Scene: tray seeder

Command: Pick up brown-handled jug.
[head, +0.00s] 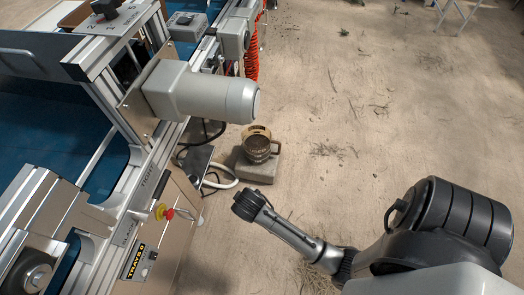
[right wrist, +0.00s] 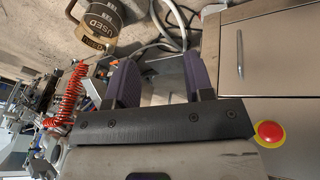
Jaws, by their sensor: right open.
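The jug (head: 257,150), a tan and dark vessel, stands on a low grey block on the floor beside the machine in the head view. The jug lies outside the fingers, beyond the left one. In the head view the fingers are hidden beneath my wrist. My left gripper is out of view.
The grey block (head: 258,172) bears the jug. The tray seeder, with a motor housing (head: 205,95) and a red stop button (head: 166,213), fills the left. A white hose (head: 222,184) and cables lie by the block. Open floor (head: 350,110) with scattered debris spreads to the right.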

